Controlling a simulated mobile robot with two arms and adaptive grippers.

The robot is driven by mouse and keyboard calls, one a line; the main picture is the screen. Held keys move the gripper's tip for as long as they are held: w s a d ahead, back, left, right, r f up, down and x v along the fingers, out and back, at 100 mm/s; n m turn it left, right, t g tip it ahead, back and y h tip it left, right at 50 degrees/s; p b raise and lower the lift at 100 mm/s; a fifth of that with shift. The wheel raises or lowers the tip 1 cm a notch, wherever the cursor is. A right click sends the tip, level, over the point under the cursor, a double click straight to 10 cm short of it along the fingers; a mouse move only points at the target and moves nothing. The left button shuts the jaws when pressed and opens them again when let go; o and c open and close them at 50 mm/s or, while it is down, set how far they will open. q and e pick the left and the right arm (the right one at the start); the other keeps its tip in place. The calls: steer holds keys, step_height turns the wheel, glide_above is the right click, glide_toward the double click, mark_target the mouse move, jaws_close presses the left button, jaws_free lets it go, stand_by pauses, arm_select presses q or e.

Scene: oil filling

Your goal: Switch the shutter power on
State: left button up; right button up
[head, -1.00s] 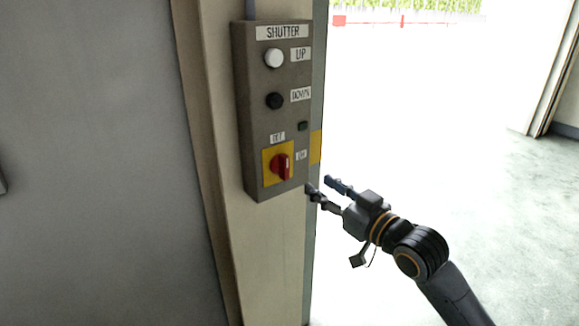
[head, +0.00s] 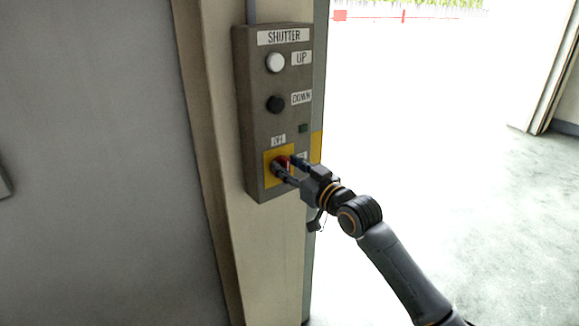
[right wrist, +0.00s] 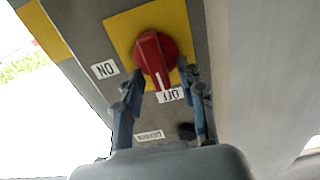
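The shutter control box (head: 257,130) is a grey panel on the beige post. Its red rotary switch (head: 283,161) on a yellow plate (head: 270,177) is partly hidden by my right gripper (head: 284,167) in the head view. In the right wrist view the red switch (right wrist: 156,58) shows clearly, its handle end by the OFF label (right wrist: 170,95); the ON label (right wrist: 105,69) is to the left. My right gripper (right wrist: 160,80) is open, its fingers on either side of the handle's end. I cannot tell whether they touch it. My left gripper is not in view.
A grey wall (head: 100,160) is to the left; the bright doorway to the right is open.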

jaws_close()
steer(key=m+p, duration=0.1)
steer(key=m, duration=0.2)
steer(key=shift+d+r+p, duration=0.1)
steer(key=shift+d+p, duration=0.1)
steer(key=shift+p, duration=0.2)
steer(key=shift+w+d+f+m+p, duration=0.2)
steer(key=shift+m+p, duration=0.65)
steer(key=shift+m, duration=1.65)
steer(key=shift+w+d+f+m+p, duration=0.1)
steer(key=shift+f+m+p, duration=0.55)
steer(key=shift+m, duration=1.85)
steer(key=shift+w+d+r+m+p, duration=0.15)
steer(key=shift+m+p, duration=0.95)
steer(key=shift+m, duration=1.4)
steer(key=shift+f, duration=0.1)
